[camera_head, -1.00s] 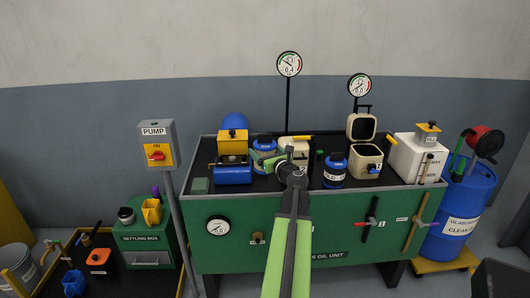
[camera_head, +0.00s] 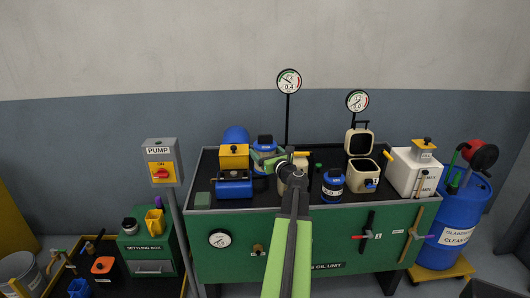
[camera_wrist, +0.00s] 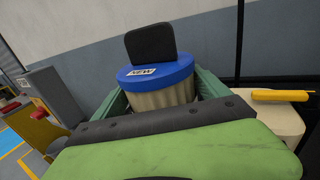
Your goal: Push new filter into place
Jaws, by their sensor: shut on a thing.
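My gripper (camera_wrist: 160,105) is shut on the new filter (camera_wrist: 155,78), which has a blue cap, a "NEW" label, a dark tab on top and a pale pleated body. In the head view the new filter (camera_head: 264,142) is held at the left of my wrist, above the bench. The filter's lower end is hidden. A cream housing (camera_head: 363,175) stands open on the right, its lid raised behind it. Another cream housing (camera_head: 300,166) with a yellow handle is partly hidden behind my wrist. An "OLD" blue-capped filter (camera_head: 332,186) stands on the bench between the housings.
A blue unit (camera_head: 233,185) with a yellow box is at the left of the green bench (camera_head: 340,232). A white tank (camera_head: 409,172) stands at the right end. Two gauges rise at the back. A pump switch post (camera_head: 162,165) stands at the front left.

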